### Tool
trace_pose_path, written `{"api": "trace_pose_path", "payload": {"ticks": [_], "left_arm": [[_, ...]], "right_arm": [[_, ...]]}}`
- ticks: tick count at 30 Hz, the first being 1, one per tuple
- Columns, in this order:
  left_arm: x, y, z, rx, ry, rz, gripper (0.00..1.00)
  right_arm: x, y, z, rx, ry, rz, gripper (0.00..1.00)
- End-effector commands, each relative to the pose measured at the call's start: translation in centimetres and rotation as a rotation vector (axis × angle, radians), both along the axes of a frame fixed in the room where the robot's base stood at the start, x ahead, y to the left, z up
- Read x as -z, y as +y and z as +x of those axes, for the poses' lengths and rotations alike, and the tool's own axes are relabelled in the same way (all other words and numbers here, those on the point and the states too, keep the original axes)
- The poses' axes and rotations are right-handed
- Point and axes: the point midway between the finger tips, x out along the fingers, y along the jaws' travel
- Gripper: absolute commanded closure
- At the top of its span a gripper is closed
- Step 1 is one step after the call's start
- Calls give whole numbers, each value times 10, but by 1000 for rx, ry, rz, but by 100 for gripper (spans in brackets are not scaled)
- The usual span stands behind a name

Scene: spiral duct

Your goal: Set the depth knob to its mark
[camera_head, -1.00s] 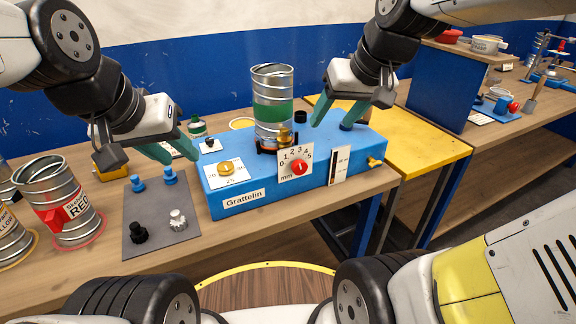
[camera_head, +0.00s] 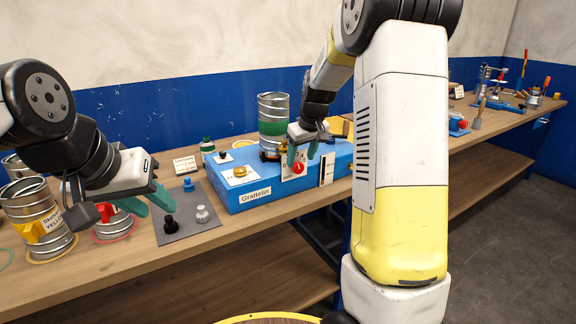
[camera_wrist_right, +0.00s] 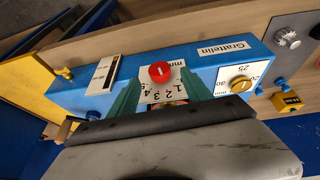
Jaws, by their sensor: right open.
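The red depth knob (camera_head: 298,168) sits on a white mm dial plate (camera_head: 289,160) on the front of the blue Grattelin box (camera_head: 252,187). In the right wrist view the red knob (camera_wrist_right: 160,72) shows a short pale pointer line beside the plate's numbers (camera_wrist_right: 160,92). My right gripper (camera_head: 302,158) is open at the dial. In the wrist view its teal fingers (camera_wrist_right: 163,80) stand on either side of the knob, apart from it. Part of the dial is hidden by the fingers. My left gripper (camera_head: 150,203) is open and empty over the grey mat's left side.
A brass knob (camera_head: 240,173) with its own scale is left of the dial. A green-banded duct (camera_head: 274,118) stands on the box. The grey mat (camera_head: 186,232) holds black, grey and blue knobs. Ducts (camera_head: 40,215) stand at the left. My right arm blocks the right-hand middle.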

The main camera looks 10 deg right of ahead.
Motion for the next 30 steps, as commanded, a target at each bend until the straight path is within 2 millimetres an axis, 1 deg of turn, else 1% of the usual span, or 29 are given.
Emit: {"api": "trace_pose_path", "payload": {"ticks": [1,3,6,9,18,19,20,24,26,27,28,30], "left_arm": [[0,0,0,0,0,0,64],[0,0,0,0,0,0,64],[0,0,0,0,0,0,64],[0,0,0,0,-1,0,64],[0,0,0,0,-1,0,64],[0,0,0,0,-1,0,64],[0,0,0,0,-1,0,64],[0,0,0,0,-1,0,64],[0,0,0,0,-1,0,64],[0,0,0,0,-1,0,64],[0,0,0,0,-1,0,64],[0,0,0,0,-1,0,64]], "right_arm": [[9,1,3,0,3,-1,43],[19,1,7,1,3,-1,43],[30,2,12,1,2,1,43],[37,3,15,1,1,0,43],[40,3,16,1,-1,1,43],[40,3,16,1,-1,1,44],[40,3,16,1,-1,1,50],[40,3,16,1,-1,1,78],[40,3,16,1,-1,1,90],[40,3,16,1,-1,1,98],[40,3,16,1,-1,1,100],[39,3,16,1,0,2,100]]}}
